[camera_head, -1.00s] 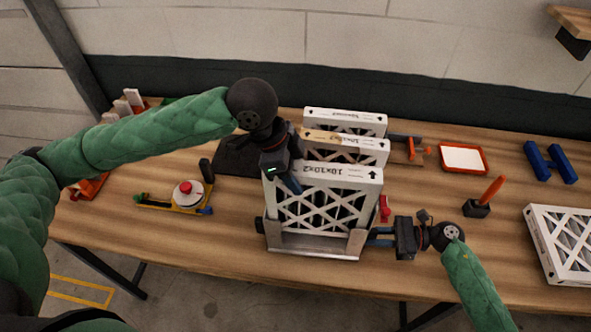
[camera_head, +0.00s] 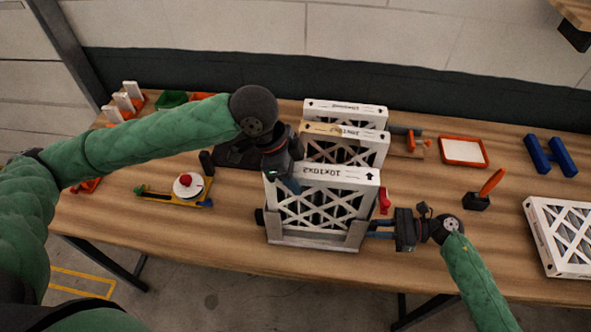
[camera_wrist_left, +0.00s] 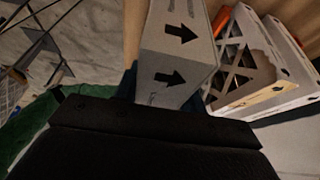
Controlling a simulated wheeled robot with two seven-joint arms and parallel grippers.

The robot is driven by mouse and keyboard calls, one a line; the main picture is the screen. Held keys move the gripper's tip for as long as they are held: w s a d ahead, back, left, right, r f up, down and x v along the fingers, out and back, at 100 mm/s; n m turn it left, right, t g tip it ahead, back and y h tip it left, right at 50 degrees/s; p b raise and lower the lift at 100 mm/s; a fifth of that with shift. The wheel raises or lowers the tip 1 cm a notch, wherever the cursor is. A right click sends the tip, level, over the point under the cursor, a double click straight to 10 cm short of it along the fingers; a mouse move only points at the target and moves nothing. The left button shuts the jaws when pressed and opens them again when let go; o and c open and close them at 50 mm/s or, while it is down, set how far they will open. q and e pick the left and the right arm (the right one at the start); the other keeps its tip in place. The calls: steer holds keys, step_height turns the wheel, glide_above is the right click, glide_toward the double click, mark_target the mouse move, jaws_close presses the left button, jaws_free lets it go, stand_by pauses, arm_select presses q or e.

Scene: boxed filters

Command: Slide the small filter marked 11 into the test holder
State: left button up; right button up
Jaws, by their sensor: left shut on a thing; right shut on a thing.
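The front white filter (camera_head: 322,207), with lattice face and printed "10x10x2", stands upright in the grey metal test holder (camera_head: 315,241). I cannot read an 11 on it. Its lower edge is inside the holder, behind the front rail; whether it touches the bottom is hidden. My left gripper (camera_head: 291,184) is shut on its upper left edge. In the left wrist view the filter's arrow-marked edge (camera_wrist_left: 172,55) runs up from the jaws. My right gripper (camera_head: 378,229) is shut at the holder's right side; its fingertips are partly hidden.
Two more white filters, a middle one (camera_head: 345,146) and a rear one (camera_head: 346,115), stand close behind. A flat filter (camera_head: 565,240) lies at the right. A yellow tool with a red knob (camera_head: 187,187) lies left; a red clamp (camera_head: 384,200) is beside the holder.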

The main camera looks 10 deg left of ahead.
mark_target(318, 202)
arm_select(q)
steer(key=shift+f, duration=0.5)
steer(key=shift+f, duration=2.05)
steer(key=shift+f, duration=0.4)
steer(key=o, duration=1.1)
steer(key=shift+r, duration=0.1)
